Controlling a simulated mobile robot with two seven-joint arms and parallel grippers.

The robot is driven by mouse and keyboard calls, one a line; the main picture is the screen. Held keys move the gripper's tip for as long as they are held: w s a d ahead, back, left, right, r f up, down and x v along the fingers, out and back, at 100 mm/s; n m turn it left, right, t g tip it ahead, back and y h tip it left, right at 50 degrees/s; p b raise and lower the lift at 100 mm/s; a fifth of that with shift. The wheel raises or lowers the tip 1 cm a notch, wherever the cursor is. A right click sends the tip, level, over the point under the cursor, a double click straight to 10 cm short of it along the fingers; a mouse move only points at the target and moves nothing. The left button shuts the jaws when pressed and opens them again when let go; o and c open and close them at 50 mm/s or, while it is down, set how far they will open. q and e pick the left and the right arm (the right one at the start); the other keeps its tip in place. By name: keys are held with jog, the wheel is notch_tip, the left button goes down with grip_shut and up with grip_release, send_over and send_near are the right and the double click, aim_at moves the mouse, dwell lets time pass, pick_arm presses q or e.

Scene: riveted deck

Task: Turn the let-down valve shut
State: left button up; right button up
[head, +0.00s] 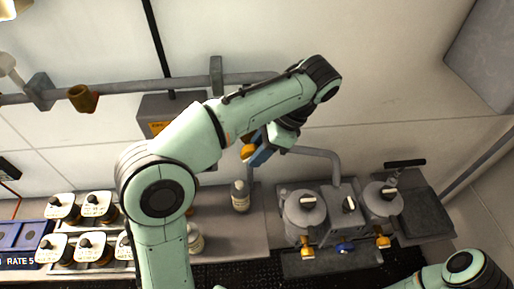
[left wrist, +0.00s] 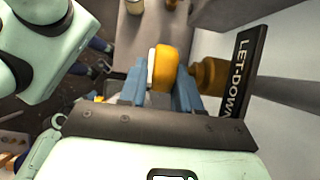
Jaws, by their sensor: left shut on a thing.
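The let-down valve has an orange-yellow handle (left wrist: 163,68) with a pale face on one side. My left gripper (left wrist: 160,88) is shut on the handle, one blue finger on each side. In the head view the left gripper (head: 262,150) is by the wall below its forearm, and the handle (head: 249,152) shows at its fingers. My right gripper is out of view; only its arm shows at lower right.
A grey pipe (head: 150,88) runs along the wall, with a brass fitting (head: 83,98) at left. A bottle (head: 240,196) stands on the counter below the left gripper. Two round pots (head: 305,208) (head: 383,198) with orange taps stand at right. Several capped jars (head: 97,204) stand at left.

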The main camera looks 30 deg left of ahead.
pick_arm(q)
jog(key=shift+d+f+g+y, duration=0.1)
jog(key=shift+g+y, duration=0.4)
jog(key=shift+y, duration=0.3)
jog(key=shift+d+f+g+y, duration=0.1)
jog(key=shift+g+y, duration=0.4)
jog(key=shift+y, duration=0.3)
jog(key=shift+w+f+g+y, duration=0.1)
jog(key=shift+f+g+y, duration=0.1)
jog(key=shift+g+y, duration=0.5)
jog(key=shift+f+g+y, duration=0.15)
jog(key=shift+g+y, duration=0.25)
jog(key=shift+y, duration=0.5)
jog(key=o, duration=1)
jog(key=shift+c, duration=0.2)
jog(key=shift+a, duration=0.1)
